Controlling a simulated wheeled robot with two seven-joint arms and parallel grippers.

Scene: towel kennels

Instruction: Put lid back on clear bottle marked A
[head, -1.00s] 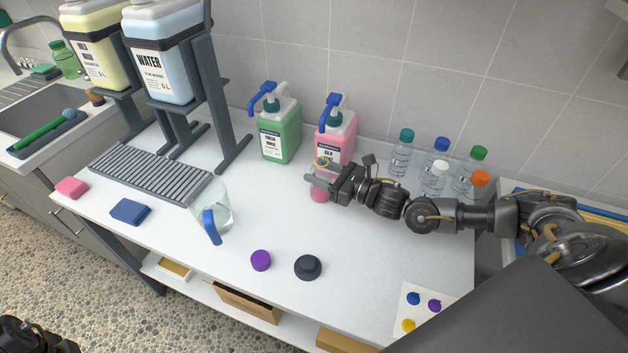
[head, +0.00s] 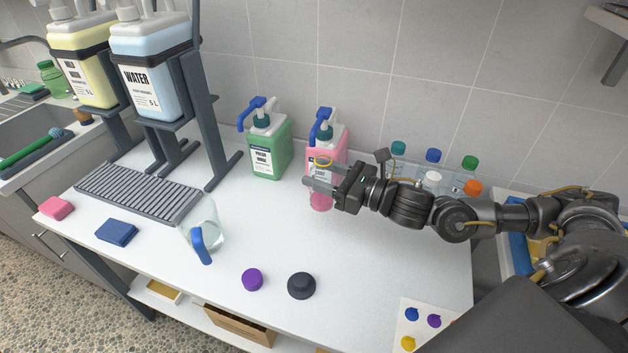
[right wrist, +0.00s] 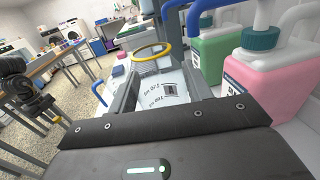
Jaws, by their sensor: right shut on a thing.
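My right gripper (head: 322,185) is shut on a clear bottle (head: 320,202) with pink liquid at its base and a yellow ring at its top. It is in front of the pink pump container. In the right wrist view the bottle's white label (right wrist: 165,92) and yellow ring (right wrist: 152,51) show between the fingers. I cannot read a letter A. A purple lid (head: 252,279) and a wider black lid (head: 301,285) lie apart on the white table. Part of my left arm (right wrist: 22,92) shows at the left of the right wrist view; its jaws are unclear.
Green (head: 268,148) and pink (head: 329,140) pump containers stand by the wall. Several capped clear bottles (head: 398,148) stand behind my right arm. A clear jug (head: 203,225) with a blue handle, a blue sponge (head: 117,230) and a grey rack (head: 135,192) are left. Front centre is mostly clear.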

